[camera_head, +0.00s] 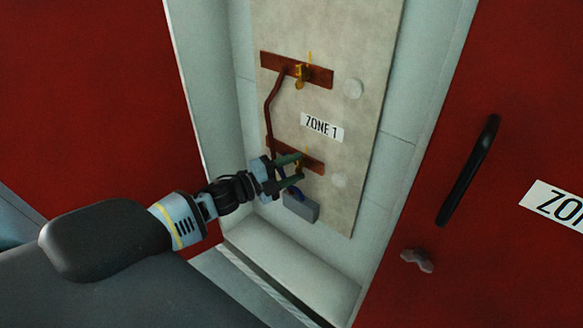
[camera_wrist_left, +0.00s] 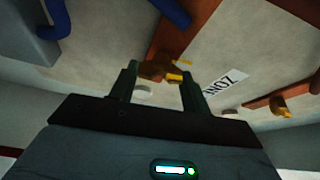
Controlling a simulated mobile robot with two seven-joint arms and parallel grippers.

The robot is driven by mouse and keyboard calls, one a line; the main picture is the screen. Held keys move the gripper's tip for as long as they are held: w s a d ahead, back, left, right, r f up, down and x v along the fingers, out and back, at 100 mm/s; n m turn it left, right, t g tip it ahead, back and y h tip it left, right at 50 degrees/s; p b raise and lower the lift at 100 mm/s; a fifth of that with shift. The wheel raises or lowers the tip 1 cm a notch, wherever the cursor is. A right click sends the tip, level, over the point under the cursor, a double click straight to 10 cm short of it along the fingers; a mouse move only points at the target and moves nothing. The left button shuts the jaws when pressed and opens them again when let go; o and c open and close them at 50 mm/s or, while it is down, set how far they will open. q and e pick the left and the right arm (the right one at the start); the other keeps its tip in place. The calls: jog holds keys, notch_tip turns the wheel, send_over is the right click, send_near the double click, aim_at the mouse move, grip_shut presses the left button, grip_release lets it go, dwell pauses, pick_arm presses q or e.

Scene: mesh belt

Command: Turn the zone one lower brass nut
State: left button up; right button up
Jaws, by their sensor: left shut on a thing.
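The lower brass nut (camera_head: 298,164) sits on the lower copper bar below the ZONE 1 label (camera_head: 322,127). In the left wrist view the brass nut (camera_wrist_left: 156,71) shows between the fingertips. My left gripper (camera_head: 301,168) reaches in from the left and is shut on the lower brass nut, with one finger above it and one below in the head view. The fingers also show in the left wrist view (camera_wrist_left: 159,82). They partly hide the nut and the lower copper bar (camera_head: 314,163). My right gripper is not in view.
An upper copper bar (camera_head: 318,76) carries another brass nut (camera_head: 300,76). A brown cable (camera_head: 268,110) runs down at the left. A grey box (camera_head: 301,206) sits just below the gripper. A red door with a black handle (camera_head: 468,170) stands at right.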

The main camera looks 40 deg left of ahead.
pick_arm(q)
jog(key=shift+m, duration=0.4)
jog(key=o, duration=1)
jog(key=v, duration=0.8)
jog(key=shift+w, duration=0.1)
